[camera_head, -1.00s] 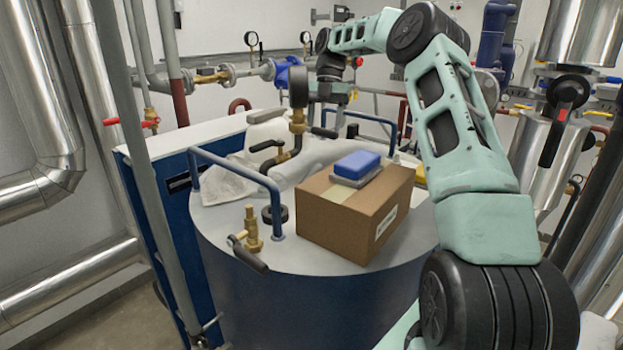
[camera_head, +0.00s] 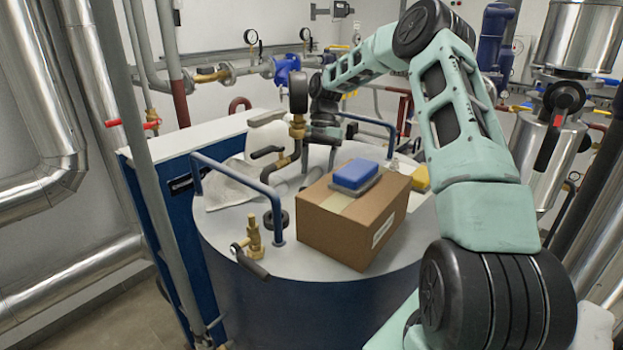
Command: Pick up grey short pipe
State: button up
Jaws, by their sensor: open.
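I cannot clearly pick out the grey short pipe. A pale grey rounded shape (camera_head: 316,178) lies on the tank top behind the cardboard box, partly hidden by the box and a valve; I cannot tell if it is the pipe. My gripper (camera_head: 320,158) is at the far side of the tank, pointing down, low over the tank top and behind the brass valve and gauge. It is open. Its fingertips are small and partly hidden, and I see nothing held between them.
A cardboard box (camera_head: 350,226) stands on the round tank (camera_head: 240,268), with a blue sponge (camera_head: 355,173) on top. Blue rails (camera_head: 238,171), a brass valve (camera_head: 253,232) and a black gauge (camera_head: 298,91) rise around it. A yellow object (camera_head: 420,179) lies behind the box.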

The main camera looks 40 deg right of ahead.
grip_shut()
jog(key=shift+d, duration=0.1)
jog(key=shift+w+d+r+b, duration=0.3)
jog(key=shift+d+r+b, duration=0.05)
jog(key=shift+r+b, duration=0.1)
jog(key=w+d+r, duration=0.1)
jog(key=d, duration=0.1)
jog(key=w+d+r, duration=0.2)
jog(key=d, duration=0.1)
jog(key=w+d+r, duration=0.2)
jog(key=d, duration=0.1)
jog(key=shift+r+b, duration=0.1)
jog(key=shift+b, duration=0.3)
jog(key=d+r+p, duration=0.1)
jog(key=p, duration=0.4)
jog(key=w+d+r+p, duration=0.1)
jog(key=d+p, duration=0.1)
jog(key=p, duration=0.2)
jog(key=shift+w+r+p, duration=0.15)
jog(key=shift+w+p, duration=0.05)
jog(key=shift+p, duration=0.2)
jog(key=shift+w+d+p, duration=0.1)
jog(key=shift+p, duration=0.55)
